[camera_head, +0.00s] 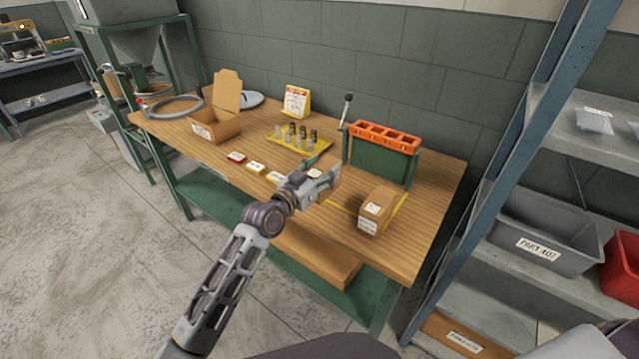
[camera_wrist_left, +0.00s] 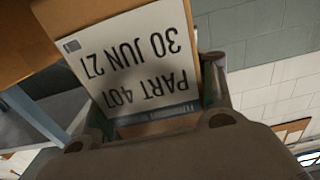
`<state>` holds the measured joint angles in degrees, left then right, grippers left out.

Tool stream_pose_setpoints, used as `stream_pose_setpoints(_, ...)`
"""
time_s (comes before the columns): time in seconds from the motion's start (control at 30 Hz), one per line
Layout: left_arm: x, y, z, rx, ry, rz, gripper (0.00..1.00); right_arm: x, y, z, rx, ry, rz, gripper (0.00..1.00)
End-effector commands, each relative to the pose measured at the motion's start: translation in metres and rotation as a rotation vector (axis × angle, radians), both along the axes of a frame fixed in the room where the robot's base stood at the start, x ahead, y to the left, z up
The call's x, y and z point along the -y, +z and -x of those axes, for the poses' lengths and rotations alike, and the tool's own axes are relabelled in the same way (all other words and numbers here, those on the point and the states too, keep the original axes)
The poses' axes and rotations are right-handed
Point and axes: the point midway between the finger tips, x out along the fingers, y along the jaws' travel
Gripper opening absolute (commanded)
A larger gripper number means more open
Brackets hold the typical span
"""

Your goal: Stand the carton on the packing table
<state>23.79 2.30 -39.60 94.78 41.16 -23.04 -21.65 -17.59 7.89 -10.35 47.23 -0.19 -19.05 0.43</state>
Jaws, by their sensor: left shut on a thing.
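The small brown carton (camera_head: 384,203) with white labels is at the right part of the packing table (camera_head: 436,190), by yellow tape lines. In the left wrist view the carton's white label (camera_wrist_left: 135,60), reading PART 407 and 30 JUN 27, fills the space between my fingers, its text upside down. My left gripper (camera_head: 334,178) reaches in just left of the carton and is shut on it. The fingers' contact is hard to see in the head view. I cannot tell whether the carton's base touches the table. My right gripper is out of view.
A green rack with an orange top (camera_head: 386,135) stands behind the carton. A yellow tray (camera_head: 322,146) of small parts, a yellow sign (camera_head: 297,101) and an open box (camera_head: 226,122) stand further left. A shelf with a grey bin (camera_head: 548,232) is at right.

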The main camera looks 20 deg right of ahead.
Motion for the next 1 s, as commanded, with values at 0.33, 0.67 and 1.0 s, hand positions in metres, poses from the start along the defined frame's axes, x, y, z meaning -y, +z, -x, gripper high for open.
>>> stream_pose_setpoints(0.33, 0.0, -0.004, 0.0, 0.004, 0.001, 0.003, 0.11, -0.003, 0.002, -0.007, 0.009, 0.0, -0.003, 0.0)
stream_pose_setpoints(0.67, 0.0, -0.021, 0.0, 0.003, 0.0, 0.002, 0.11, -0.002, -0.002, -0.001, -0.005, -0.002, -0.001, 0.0)
stream_pose_setpoints(1.0, 0.0, -0.054, 0.0, 0.002, 0.0, 0.003, 0.11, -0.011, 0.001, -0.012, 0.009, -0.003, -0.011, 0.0)
